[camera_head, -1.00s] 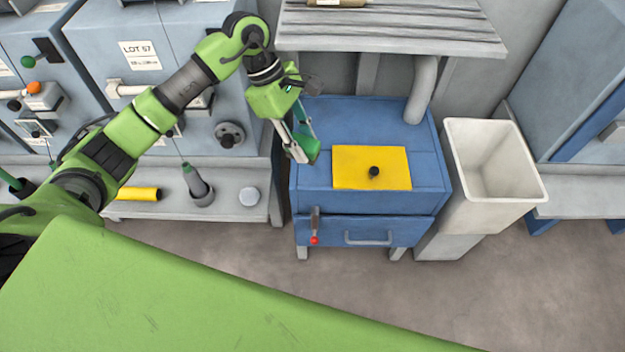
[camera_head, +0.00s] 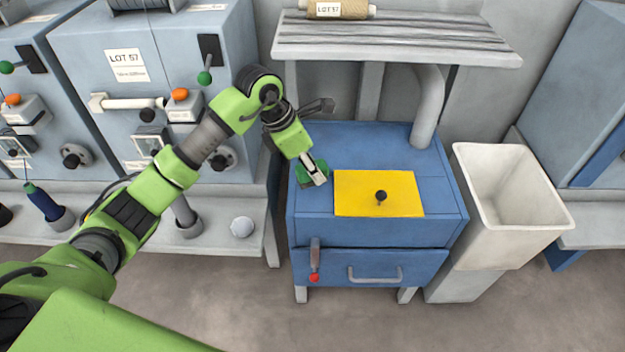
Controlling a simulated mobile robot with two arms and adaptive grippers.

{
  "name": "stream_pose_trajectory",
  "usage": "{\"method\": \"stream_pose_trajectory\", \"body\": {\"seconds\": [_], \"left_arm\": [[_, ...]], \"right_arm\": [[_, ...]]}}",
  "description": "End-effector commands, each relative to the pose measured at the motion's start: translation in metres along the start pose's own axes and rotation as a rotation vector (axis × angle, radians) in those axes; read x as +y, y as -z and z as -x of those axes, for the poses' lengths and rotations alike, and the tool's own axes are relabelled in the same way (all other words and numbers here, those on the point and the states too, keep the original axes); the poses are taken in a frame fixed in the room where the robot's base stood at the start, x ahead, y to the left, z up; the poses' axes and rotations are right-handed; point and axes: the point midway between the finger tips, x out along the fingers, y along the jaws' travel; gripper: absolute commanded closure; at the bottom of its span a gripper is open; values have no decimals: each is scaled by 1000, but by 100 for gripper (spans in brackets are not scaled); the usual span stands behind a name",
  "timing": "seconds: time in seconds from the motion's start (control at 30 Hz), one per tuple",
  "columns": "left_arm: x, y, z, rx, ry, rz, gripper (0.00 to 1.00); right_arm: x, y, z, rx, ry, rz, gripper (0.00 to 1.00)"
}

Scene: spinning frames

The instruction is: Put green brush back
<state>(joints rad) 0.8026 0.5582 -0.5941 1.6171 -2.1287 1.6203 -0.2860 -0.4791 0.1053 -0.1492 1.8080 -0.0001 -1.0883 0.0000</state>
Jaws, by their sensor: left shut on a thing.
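My left gripper (camera_head: 318,178) is over the left part of the blue cabinet's top (camera_head: 352,148). It is shut on the green brush (camera_head: 302,174), which shows as a green block around the fingertips. The fingers hide part of the brush, and I cannot tell whether it touches the cabinet top. The yellow plate (camera_head: 360,203) with a black knob (camera_head: 381,196) lies on the cabinet top, just right of the brush. My right gripper is not in view.
A slatted shelf (camera_head: 390,38) carrying a tan spool (camera_head: 338,10) overhangs the cabinet's back. A grey pipe (camera_head: 428,105) stands at the back right. A pale open bin (camera_head: 510,246) stands right of the cabinet. Grey machines (camera_head: 165,50) line the left.

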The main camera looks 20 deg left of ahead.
Motion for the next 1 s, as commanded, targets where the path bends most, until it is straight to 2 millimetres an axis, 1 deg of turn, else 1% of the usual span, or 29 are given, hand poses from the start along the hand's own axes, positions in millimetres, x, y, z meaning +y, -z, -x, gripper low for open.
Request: {"method": "stream_pose_trajectory", "body": {"seconds": [0.2,0.27,0.37,0.67,0.7,0.73,1.0], "left_arm": [[-1,11,-27,1,3,1,95],[-1,14,-32,0,2,0,95],[0,14,-33,-2,-1,0,95],[0,15,-35,-1,0,-1,95],[0,15,-35,0,0,-1,61],[0,15,-35,0,0,-1,55],[0,15,-35,0,0,-1,55]], "right_arm": [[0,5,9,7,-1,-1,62],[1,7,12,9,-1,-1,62],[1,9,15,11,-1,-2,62],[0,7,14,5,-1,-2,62],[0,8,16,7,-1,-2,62],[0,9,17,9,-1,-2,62],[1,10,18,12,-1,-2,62]]}}
